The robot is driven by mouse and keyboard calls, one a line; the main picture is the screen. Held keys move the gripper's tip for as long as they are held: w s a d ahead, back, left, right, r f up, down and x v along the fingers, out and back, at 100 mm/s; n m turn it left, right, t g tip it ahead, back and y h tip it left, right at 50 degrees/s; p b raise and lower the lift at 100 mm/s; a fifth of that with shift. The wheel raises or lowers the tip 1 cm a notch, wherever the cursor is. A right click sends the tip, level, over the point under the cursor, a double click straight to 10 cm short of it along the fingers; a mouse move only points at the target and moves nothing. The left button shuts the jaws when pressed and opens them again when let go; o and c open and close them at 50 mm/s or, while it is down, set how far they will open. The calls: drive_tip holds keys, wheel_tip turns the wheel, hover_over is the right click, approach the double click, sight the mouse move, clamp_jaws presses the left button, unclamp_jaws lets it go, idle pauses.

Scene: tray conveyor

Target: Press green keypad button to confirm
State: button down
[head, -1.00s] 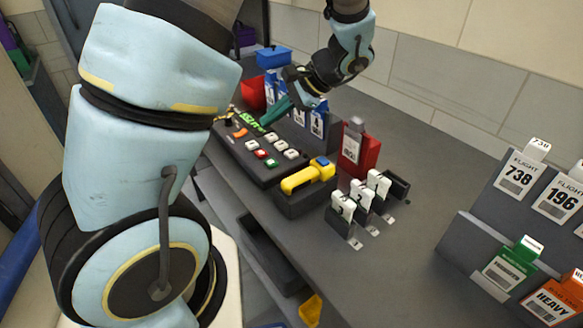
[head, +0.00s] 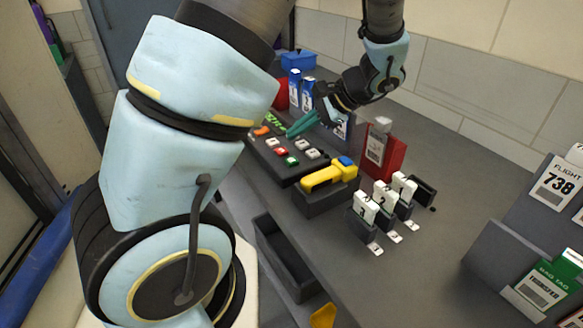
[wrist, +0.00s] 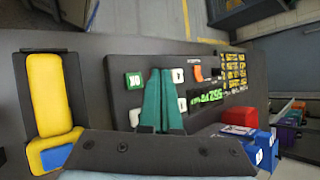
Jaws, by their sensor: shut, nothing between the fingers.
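The green button (head: 291,161) sits on the dark keypad panel (head: 262,158), beside a red button (head: 281,152) and several white keys. In the wrist view the green button (wrist: 133,81) shows "OK" and is uncovered, just left of my fingers. My gripper (head: 290,135) has teal fingers, shut together and empty, over the keypad near its green-lit display. In the wrist view my gripper (wrist: 160,72) points across the key area and hides the keys beneath it, including the red one. I cannot tell whether the fingertips touch the panel.
A yellow scanner (head: 328,175) with a blue end lies in a dark holder right of the keypad. Numbered white-topped levers (head: 383,205), a red tagged block (head: 383,152) and blue tagged items (head: 301,88) stand nearby. Bare counter (head: 385,290) lies in front of the levers.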

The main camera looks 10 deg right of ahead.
sight(296, 160)
drive_tip(key=shift+f+b, duration=1.15)
drive_tip(key=shift+f, duration=1.1)
drive_tip(key=shift+f, duration=0.4)
drive_tip(key=shift+f+b, duration=0.45)
drive_tip(key=shift+f, duration=0.05)
idle(0.7)
drive_tip(key=shift+r, duration=0.1)
drive_tip(key=shift+r+p, duration=0.8)
drive_tip(key=shift+r, duration=0.05)
wheel_tip(296, 160, up, 5)
drive_tip(key=p, duration=0.4)
